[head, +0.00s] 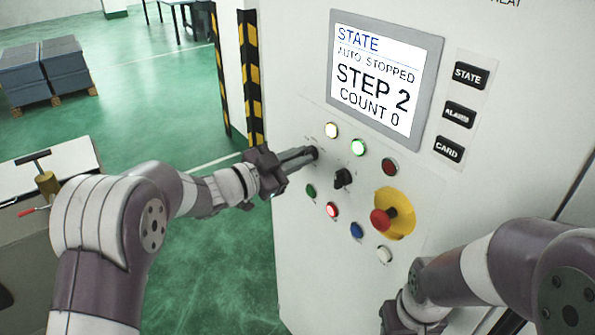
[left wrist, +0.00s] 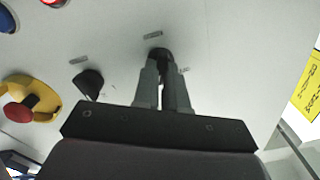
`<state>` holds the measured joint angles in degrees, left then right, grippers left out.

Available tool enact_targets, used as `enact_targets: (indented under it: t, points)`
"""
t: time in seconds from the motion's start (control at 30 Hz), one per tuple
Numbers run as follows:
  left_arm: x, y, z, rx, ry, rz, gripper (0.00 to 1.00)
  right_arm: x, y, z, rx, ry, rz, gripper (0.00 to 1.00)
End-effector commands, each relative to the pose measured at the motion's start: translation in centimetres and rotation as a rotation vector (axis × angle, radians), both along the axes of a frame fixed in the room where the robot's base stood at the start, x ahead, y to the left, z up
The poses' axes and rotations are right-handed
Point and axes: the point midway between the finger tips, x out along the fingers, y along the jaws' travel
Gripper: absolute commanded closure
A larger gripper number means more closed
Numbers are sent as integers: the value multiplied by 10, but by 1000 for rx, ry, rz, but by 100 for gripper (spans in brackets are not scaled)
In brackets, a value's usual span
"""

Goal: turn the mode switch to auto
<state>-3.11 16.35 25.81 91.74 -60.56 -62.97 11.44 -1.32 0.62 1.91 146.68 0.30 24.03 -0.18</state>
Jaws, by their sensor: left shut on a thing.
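Two black rotary switches sit on the white control panel. My left gripper (head: 308,154) is shut on the left switch (head: 316,152), its fingers pointing at the panel. In the left wrist view the fingers (left wrist: 165,85) close around this black switch (left wrist: 158,54), hiding much of it. The other black switch (head: 342,179) stands free, lower and to the right; it also shows in the left wrist view (left wrist: 88,84). The small labels are unreadable, so I cannot tell which is the mode switch. The screen (head: 378,82) reads STATE, AUTO STOPPED, STEP 2, COUNT 0.
A red emergency stop (head: 382,219) on a yellow plate (head: 402,210) sits right of the free switch. Several coloured buttons surround the switches, including a blue one (head: 356,231). A yellow-black striped post (head: 251,80) stands left of the panel. My right arm is at lower right.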

Motion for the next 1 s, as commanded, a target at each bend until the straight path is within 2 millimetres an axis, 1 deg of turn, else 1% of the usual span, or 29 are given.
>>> enact_targets:
  t: [0.03, 0.1, 0.4, 0.63, 1.0]
  points:
    - [0, 0, -5, 19, -32, -1, 100, 0, 0, -12, 0, 0, 0, 57]
    - [0, 0, -5, 51, -73, 0, 100, 0, 0, -19, 0, 0, 0, 57]
    - [-1, -1, -3, 148, -205, 0, 100, 0, 0, -41, 0, 0, 0, 57]
    - [-1, -1, -1, 182, -253, -1, 100, 0, 0, -47, 0, 0, 0, 57]
    - [-1, -1, 0, 190, -262, -1, 100, 0, 0, -47, 0, 0, 0, 57]
